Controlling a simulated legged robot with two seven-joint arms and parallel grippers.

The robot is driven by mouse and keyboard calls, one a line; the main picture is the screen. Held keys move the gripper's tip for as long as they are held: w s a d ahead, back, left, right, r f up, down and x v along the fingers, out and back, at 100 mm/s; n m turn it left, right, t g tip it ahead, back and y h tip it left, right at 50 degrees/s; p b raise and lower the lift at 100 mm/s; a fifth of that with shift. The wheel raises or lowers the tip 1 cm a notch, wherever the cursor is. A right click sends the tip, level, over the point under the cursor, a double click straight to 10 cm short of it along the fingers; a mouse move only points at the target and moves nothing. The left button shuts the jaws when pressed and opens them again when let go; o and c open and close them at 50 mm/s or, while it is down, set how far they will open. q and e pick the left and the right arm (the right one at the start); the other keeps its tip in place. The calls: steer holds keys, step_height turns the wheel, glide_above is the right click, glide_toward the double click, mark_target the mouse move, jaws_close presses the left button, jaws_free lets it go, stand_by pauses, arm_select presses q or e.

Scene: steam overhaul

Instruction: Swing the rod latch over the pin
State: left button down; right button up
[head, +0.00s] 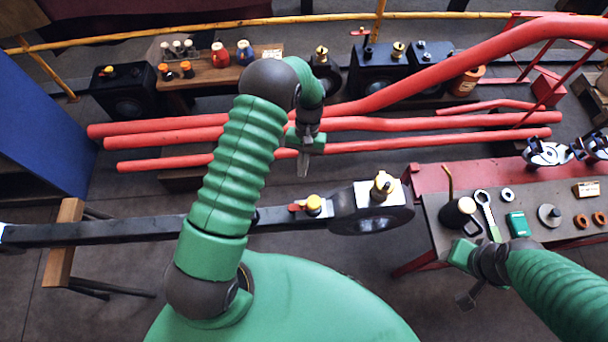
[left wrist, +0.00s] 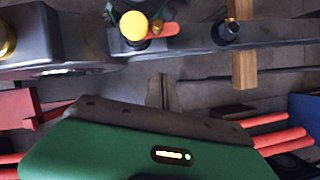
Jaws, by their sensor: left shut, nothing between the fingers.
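The long dark rod (head: 130,232) runs across the middle and ends at the right in a thick rod end (head: 372,220) with a brass fitting (head: 382,186). On the rod beside this end sits a yellow knob (head: 314,203) with a short red latch lever (head: 296,208). In the left wrist view the yellow knob (left wrist: 133,25) and red lever (left wrist: 165,29) show above the fingertips. I cannot tell which part is the pin. My left gripper (head: 303,168) is shut and empty, apart from the rod and beyond it. My right gripper (head: 467,298) is at lower right; its jaws are unclear.
A wooden trestle (head: 64,245) supports the rod at left. Red pipes (head: 160,137) lie behind the left gripper. A red-edged bench (head: 440,225) with a wrench (head: 487,212) and small parts stands at right. A blue panel (head: 40,130) stands at left.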

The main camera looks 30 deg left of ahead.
arm_select(q)
steer(key=s+d+r+m+t+y, duration=0.1)
steer(key=s+d+r+t, duration=0.15)
steer(key=r, duration=1.05)
steer(key=s+d+r+m+t, duration=0.1)
steer(key=s+d+r+t, duration=0.1)
steer(key=s, duration=0.2)
steer(key=s+d+r+m+t, duration=0.1)
steer(key=s+d+t, duration=0.1)
steer(key=s, duration=0.3)
steer(key=shift+s+r, duration=0.3)
steer(key=shift+r, duration=0.1)
arm_select(e)
steer(key=shift+s+d+f, duration=0.1)
steer(key=shift+s+d, duration=0.45)
steer(key=shift+s, duration=0.05)
